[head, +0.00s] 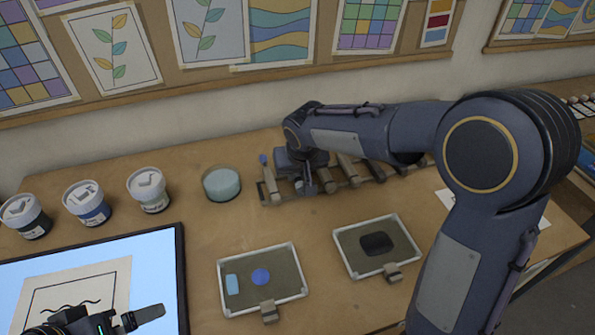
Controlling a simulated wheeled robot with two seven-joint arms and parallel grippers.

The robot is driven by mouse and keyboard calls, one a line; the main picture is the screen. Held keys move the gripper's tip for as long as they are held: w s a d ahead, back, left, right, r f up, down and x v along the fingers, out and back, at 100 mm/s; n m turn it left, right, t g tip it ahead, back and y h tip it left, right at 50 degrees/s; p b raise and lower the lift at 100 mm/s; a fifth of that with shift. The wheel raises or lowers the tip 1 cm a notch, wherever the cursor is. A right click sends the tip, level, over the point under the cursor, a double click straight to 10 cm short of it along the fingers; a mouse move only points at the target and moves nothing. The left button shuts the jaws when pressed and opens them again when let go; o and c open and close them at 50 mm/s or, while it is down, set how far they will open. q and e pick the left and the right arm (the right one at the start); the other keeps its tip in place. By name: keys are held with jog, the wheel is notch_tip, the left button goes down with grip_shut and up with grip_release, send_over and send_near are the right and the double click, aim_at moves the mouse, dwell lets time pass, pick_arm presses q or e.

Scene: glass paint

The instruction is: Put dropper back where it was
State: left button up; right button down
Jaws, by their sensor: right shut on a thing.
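A wooden rack (354,183) lies along the back of the table. My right gripper (312,186) is at the rack's left part, pointing down, and is shut on the dropper. The dropper is mostly hidden by the gripper and wrist, so I cannot tell whether it touches the rack. A small blue-tipped piece (263,159) stands at the rack's left end. My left gripper (138,318) is at the bottom left, over the light panel's lower edge. Only one finger shows clearly, so its opening cannot be told.
A round dish of pale teal liquid (221,184) stands left of the rack. Several lidded jars (88,204) stand further left. Two framed trays (303,284) (345,262) lie in front, with blue and dark patches. A lit panel (150,262) with a drawing lies at left.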

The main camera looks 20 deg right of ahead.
pick_arm(q)
jog(key=shift+f, duration=0.15)
pick_arm(e)
jog(key=shift+f, duration=0.15)
jog(key=c, duration=1.2)
grip_release()
jog(key=v, duration=0.8)
jog(key=shift+f, duration=0.1)
